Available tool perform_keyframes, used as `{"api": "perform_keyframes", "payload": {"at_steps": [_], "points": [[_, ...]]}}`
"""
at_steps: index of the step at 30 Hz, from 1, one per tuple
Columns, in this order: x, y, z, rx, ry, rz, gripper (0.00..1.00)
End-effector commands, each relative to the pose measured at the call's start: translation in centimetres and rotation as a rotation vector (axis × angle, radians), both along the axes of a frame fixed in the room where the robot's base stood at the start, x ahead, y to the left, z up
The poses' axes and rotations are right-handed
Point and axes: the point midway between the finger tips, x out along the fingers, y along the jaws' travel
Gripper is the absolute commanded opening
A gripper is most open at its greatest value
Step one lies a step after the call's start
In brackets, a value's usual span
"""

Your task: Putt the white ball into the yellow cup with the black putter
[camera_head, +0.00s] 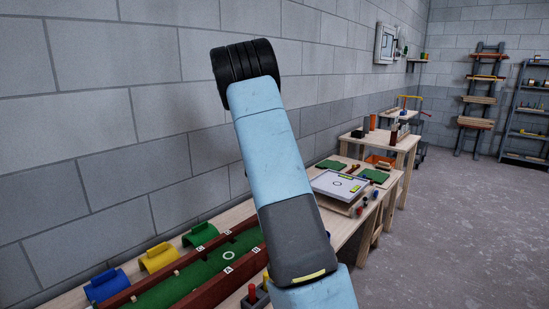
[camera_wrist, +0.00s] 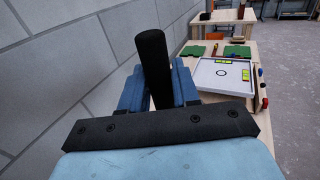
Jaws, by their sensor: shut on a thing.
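In the wrist view my gripper (camera_wrist: 160,88) is shut on the black handle of the putter (camera_wrist: 152,55), which stands up between the two blue fingers. The putter's lower end is out of view. In the head view the yellow cup (camera_head: 160,258) lies behind the green putting lane, between the blue cup (camera_head: 107,286) and the green cup (camera_head: 200,235). My gripper is not visible in the head view, where my light-blue arm crosses the middle. I cannot make out the white ball in either view.
The green lane (camera_head: 180,286) has brown rails, a white ring (camera_head: 228,255) and letter tags. Red and yellow pegs stand in a dark holder near the front edge. A white tray (camera_head: 326,190) and green mats lie farther along the bench. A block wall runs behind; the right floor is clear.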

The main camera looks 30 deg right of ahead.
Motion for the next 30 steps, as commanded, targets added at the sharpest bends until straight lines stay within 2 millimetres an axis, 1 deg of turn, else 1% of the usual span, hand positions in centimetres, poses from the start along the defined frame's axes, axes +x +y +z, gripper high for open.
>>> {"api": "perform_keyframes", "payload": {"at_steps": [3, 13, 30], "points": [[0.0, 0.0, 1.2, -0.002, -0.004, 0.0, 0.0], [0.0, 0.0, 3.5, -0.001, -0.004, 0.0, 0.0], [0.0, 0.0, 3.8, 0.0, -0.001, 0.0, 0.0]]}}
